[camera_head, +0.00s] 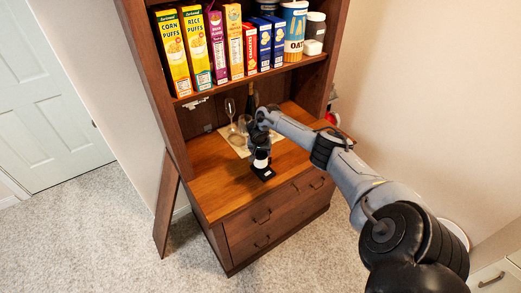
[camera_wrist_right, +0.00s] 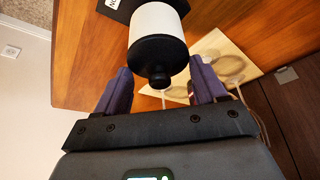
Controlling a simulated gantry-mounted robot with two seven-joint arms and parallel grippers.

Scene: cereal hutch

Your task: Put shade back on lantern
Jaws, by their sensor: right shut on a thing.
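The lantern shade, a white cylinder with a black knobbed cap (camera_wrist_right: 157,25), shows in the right wrist view and, small, in the head view (camera_head: 261,162). The lantern's black square base (camera_head: 264,174) is on the wooden counter, directly below the shade. The base also shows in the wrist view (camera_wrist_right: 116,8). The shade looks upright on or just over the base; I cannot tell whether they touch. My right gripper (camera_head: 262,148) comes down from above, its purple fingers (camera_wrist_right: 160,72) on either side of the black cap, shut on the shade. My left gripper is not in view.
Cereal boxes (camera_head: 196,46) and an oat canister (camera_head: 294,30) fill the shelf above. The counter's front left is clear.

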